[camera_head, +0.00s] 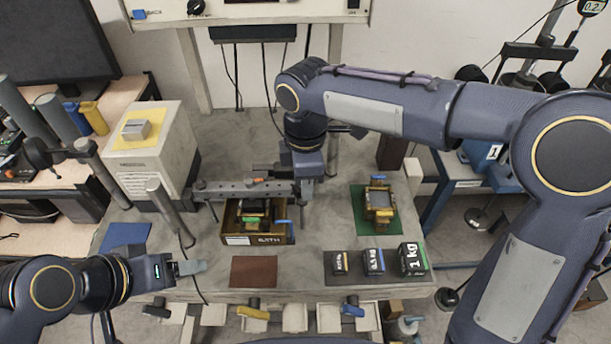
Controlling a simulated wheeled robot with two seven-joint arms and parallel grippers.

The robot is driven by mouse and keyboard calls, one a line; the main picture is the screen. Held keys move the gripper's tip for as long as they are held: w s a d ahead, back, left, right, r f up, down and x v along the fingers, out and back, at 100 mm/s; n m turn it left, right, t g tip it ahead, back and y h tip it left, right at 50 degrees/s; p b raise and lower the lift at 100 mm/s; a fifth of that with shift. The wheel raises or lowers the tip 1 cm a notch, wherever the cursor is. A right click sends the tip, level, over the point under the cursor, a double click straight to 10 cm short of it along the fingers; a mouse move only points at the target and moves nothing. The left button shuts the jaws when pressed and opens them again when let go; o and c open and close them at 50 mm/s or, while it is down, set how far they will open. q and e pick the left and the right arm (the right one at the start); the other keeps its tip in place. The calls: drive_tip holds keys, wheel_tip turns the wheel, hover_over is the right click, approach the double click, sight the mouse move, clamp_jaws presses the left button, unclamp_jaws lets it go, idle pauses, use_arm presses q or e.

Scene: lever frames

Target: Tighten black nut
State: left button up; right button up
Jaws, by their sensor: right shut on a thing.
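My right gripper (306,188) reaches down from its arm at the right end of a grey metal lever beam (240,190) above the bench. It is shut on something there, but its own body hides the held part. I cannot make out a black nut for certain. Under the beam stands an open brown box (258,239) with yellow, green and black parts in it. My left gripper (203,267) is low at the left, near the bench front, away from the lever. Its fingers are seen edge-on, so I cannot tell whether they are open.
A red-brown mat (254,271) and several black weights (411,258) lie along the front edge. A green mat (357,202) with a yellow-framed device (379,203) is at the right. A blue mat (125,237) and a metal post (168,209) are at the left.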

drive_tip(key=m, duration=0.5)
drive_tip(key=shift+s, duration=0.2)
drive_tip(key=shift+s+a+m, duration=0.1)
drive_tip(key=shift+a+m, duration=0.05)
drive_tip(key=shift+m, duration=2.25)
drive_tip(key=o, duration=1)
wheel_tip(320, 180, up, 8)
drive_tip(key=shift+f, duration=0.1)
